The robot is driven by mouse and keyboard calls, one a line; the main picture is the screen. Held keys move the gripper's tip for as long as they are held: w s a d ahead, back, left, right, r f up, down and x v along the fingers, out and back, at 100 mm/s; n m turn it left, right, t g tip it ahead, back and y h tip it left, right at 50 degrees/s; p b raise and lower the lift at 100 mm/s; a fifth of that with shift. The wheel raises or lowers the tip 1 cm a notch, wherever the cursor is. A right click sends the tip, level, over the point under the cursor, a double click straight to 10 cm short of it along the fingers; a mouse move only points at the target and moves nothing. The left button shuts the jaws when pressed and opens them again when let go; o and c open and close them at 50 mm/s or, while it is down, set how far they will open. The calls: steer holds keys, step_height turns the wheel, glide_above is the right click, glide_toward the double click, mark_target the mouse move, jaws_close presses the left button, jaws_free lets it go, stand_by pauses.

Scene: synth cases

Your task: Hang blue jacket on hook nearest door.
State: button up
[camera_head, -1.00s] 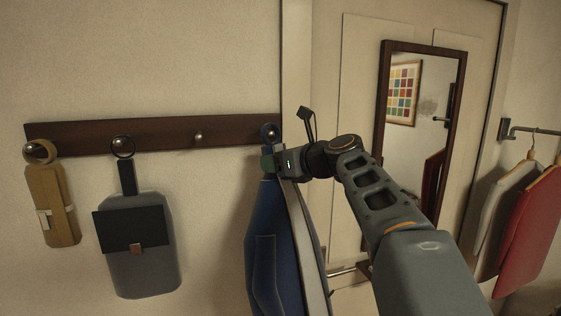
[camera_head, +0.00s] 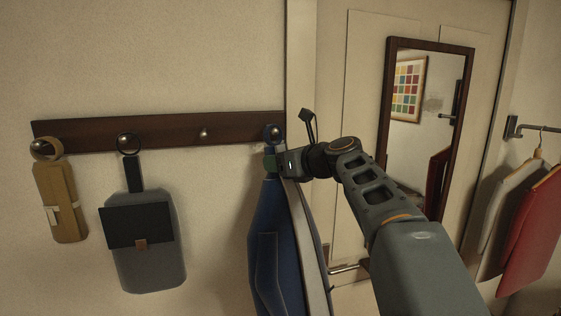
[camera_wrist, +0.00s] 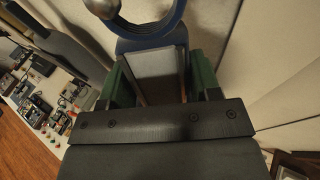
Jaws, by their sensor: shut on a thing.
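The blue jacket (camera_head: 268,235) hangs upright below the right end of the dark wooden rail (camera_head: 226,131). Its blue loop shows around the hook nearest the door (camera_head: 275,132). In the wrist view the loop (camera_wrist: 165,22) is at the top, with the round metal knob (camera_wrist: 101,8) at its left inner side; whether the loop bears on the hook I cannot tell. My gripper (camera_head: 271,163) is just below this hook, shut on the jacket's top tab. Its green fingers flank the tab in the wrist view (camera_wrist: 160,78).
A tan bag (camera_head: 60,200) and a grey bag (camera_head: 150,265) hang on the left hooks. The hook between the grey bag and the jacket (camera_head: 204,133) is bare. The door (camera_head: 350,75) with a mirror (camera_head: 418,120) is right; a red garment (camera_head: 535,240) hangs beyond.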

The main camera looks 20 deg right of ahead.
steer(key=o, duration=1.2)
steer(key=b+v, duration=0.3)
steer(key=v, duration=1.1)
